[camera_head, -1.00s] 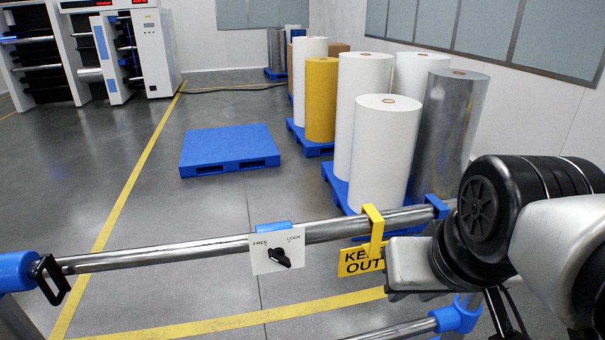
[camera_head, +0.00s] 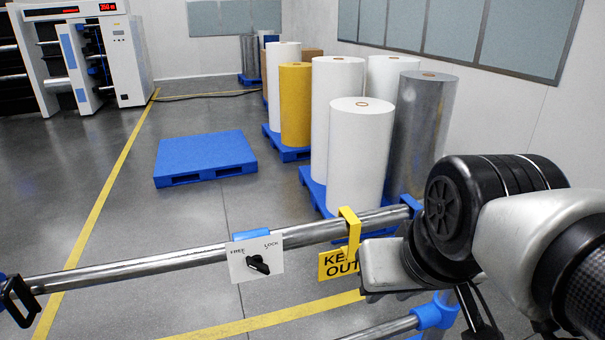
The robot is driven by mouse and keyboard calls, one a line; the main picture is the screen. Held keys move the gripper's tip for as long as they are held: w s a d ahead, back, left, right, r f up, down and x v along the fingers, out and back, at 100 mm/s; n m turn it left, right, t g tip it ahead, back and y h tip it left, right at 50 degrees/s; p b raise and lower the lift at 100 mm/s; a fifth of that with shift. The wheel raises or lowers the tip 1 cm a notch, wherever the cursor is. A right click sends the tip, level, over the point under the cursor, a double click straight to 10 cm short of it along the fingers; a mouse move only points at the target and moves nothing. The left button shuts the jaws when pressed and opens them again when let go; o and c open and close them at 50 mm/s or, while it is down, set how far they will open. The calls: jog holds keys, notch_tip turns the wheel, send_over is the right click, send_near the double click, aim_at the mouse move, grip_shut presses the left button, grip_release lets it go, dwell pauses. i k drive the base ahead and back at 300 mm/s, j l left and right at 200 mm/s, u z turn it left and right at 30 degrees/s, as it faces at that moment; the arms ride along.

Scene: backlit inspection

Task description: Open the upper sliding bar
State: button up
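The upper sliding bar (camera_head: 130,265) is a metal tube running across the view, rising from lower left to a blue fitting (camera_head: 411,203) at right. A white plate (camera_head: 238,266) with a black knob (camera_head: 258,265) hangs from a blue clip on it. The plate reads FREE and LOCK; I cannot tell which the knob points to. A black loop handle (camera_head: 14,300) is at the bar's left end. My gripper (camera_head: 380,268) is at the right, just below the bar and beside the yellow sign. Its fingers are not clearly visible, and I see nothing held.
A yellow KEEP OUT sign (camera_head: 337,263) hangs from the bar by a yellow hook (camera_head: 349,226). A lower metal bar (camera_head: 385,329) meets another blue fitting (camera_head: 436,314). Beyond stand white rolls (camera_head: 356,155) on blue pallets and an empty blue pallet (camera_head: 205,156). Floor between is clear.

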aim_at(25, 289)
jog(key=u, duration=1.45)
jog(key=i+j+u, duration=0.15)
jog(key=i+j, duration=0.7)
jog(key=j, duration=0.1)
